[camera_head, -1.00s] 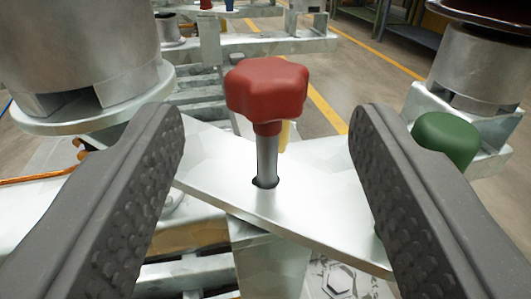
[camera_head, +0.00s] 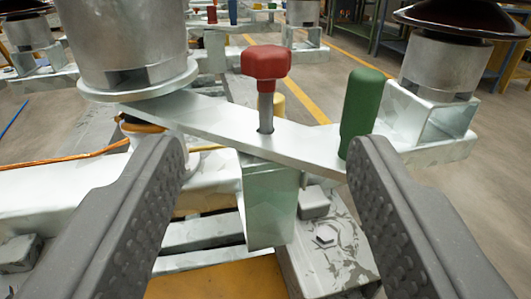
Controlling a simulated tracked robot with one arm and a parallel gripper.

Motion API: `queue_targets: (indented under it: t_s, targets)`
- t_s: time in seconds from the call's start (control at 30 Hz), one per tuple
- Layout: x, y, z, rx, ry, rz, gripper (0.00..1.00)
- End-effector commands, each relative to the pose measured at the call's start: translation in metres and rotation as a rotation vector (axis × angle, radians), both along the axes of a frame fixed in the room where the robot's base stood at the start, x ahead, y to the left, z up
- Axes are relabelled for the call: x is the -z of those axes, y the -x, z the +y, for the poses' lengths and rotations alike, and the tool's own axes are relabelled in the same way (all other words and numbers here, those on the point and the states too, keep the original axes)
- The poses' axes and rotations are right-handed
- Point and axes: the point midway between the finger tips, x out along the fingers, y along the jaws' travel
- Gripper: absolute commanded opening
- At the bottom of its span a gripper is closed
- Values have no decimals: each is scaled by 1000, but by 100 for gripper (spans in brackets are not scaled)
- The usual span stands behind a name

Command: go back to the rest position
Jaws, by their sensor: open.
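My gripper (camera_head: 267,165) is open in the lower half of the head view, with nothing between its two grey padded fingers. Ahead of it a red knob (camera_head: 266,63) stands upright on a metal pin through a flat silver bar (camera_head: 225,125). The knob is apart from both fingers. A green handle (camera_head: 361,108) stands upright near the right end of the bar, just above and behind the right finger in the picture.
A large metal cylinder (camera_head: 125,45) stands at left on a round flange. A dark-topped insulator (camera_head: 448,60) stands at right on a metal bracket. An orange cable (camera_head: 75,158) runs at left. Several similar frames stand farther back; bare floor (camera_head: 490,165) shows at right.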

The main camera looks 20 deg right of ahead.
Motion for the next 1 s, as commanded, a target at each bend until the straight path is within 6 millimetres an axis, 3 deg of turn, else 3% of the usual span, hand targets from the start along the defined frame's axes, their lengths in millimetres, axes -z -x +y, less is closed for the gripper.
queue_targets:
  t_s: [0.17,0.27,0.43,0.63,0.87,1.0]
  targets:
    - [-9,-5,0,-13,-19,2,52]
    - [-32,-16,-1,-45,-63,3,52]
    - [-101,-39,-4,-145,-169,7,52]
    - [-188,-50,-18,-268,-249,14,52]
    - [-288,-37,-48,-387,-274,24,52]
    - [-342,-16,-73,-438,-261,39,52]
